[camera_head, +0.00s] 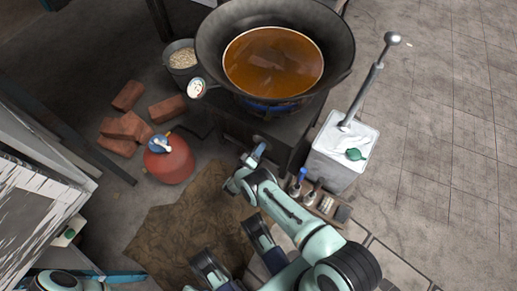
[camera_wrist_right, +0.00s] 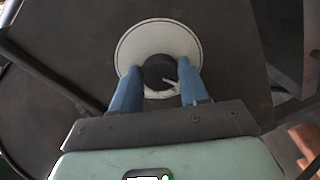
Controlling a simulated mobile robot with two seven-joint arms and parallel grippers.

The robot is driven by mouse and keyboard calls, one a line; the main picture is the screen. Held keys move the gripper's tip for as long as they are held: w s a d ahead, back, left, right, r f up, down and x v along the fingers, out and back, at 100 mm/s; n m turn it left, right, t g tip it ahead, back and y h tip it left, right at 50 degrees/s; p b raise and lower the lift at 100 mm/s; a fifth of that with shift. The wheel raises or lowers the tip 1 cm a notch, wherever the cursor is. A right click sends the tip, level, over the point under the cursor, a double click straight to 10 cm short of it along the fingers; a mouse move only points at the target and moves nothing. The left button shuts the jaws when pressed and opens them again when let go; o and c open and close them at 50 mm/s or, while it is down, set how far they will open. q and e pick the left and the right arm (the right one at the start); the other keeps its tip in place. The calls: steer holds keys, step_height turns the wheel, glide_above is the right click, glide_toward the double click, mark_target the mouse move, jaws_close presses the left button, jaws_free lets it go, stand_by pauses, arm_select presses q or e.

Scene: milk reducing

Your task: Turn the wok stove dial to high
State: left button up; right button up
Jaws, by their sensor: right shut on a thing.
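The stove dial is a black round knob (camera_wrist_right: 158,70) on a white disc (camera_wrist_right: 128,47) in the right wrist view. A pale pointer mark shows at the knob's lower right; I cannot read its setting. My right gripper (camera_wrist_right: 159,74) is shut on the knob, with one blue finger on each side. In the head view my right gripper (camera_head: 257,152) is at the front face of the dark stove (camera_head: 262,128), and the dial is hidden there. The wok (camera_head: 210,45) sits on the stove, holding orange-brown liquid (camera_head: 272,62).
A white container (camera_head: 340,150) with a metal lever stands right of the stove, with small bottles (camera_head: 299,182) near it. A red gas cylinder (camera_head: 168,160) and bricks (camera_head: 124,128) are at left. A round gauge (camera_head: 196,88) is at the wok's edge. Floor is clear at far right.

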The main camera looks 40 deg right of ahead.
steer(key=shift+n, duration=0.5)
steer(key=o, duration=1.1)
steer(key=shift+c, duration=0.2)
arm_select(q)
steer(key=shift+w+r, duration=0.2)
steer(key=shift+w, duration=0.25)
arm_select(e)
steer(key=v, duration=1.3)
steer(key=shift+a, duration=0.15)
